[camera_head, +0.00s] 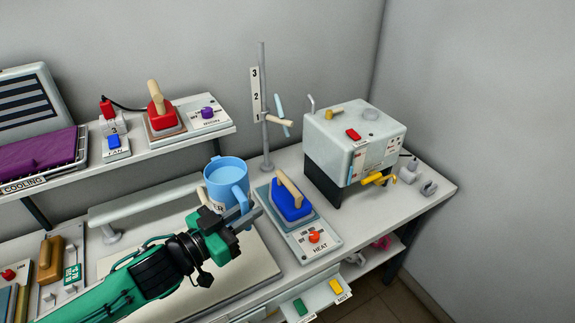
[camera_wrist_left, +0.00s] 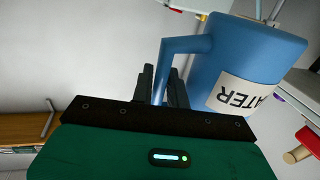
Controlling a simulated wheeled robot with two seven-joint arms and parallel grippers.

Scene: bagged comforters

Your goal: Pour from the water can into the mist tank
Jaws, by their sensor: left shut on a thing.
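The blue water can (camera_head: 227,178) looks upright in the head view, with pale water at its open top. In the left wrist view the can (camera_wrist_left: 262,50) shows its white WATER label and its handle (camera_wrist_left: 180,46). My left gripper (camera_head: 250,217) is shut on the can's handle. I cannot tell whether the can touches the worktop. The white and black box machine (camera_head: 352,140) at the back right looks like the mist tank. It has a round cap on top, a red button and a yellow tap. My right gripper is not in view.
A blue iron (camera_head: 292,200) on the HEAT panel (camera_head: 318,250) stands between the can and the machine. A metal post (camera_head: 264,110) with a numbered scale rises behind them. A shelf at left holds a red iron (camera_head: 157,110) and FAN switch.

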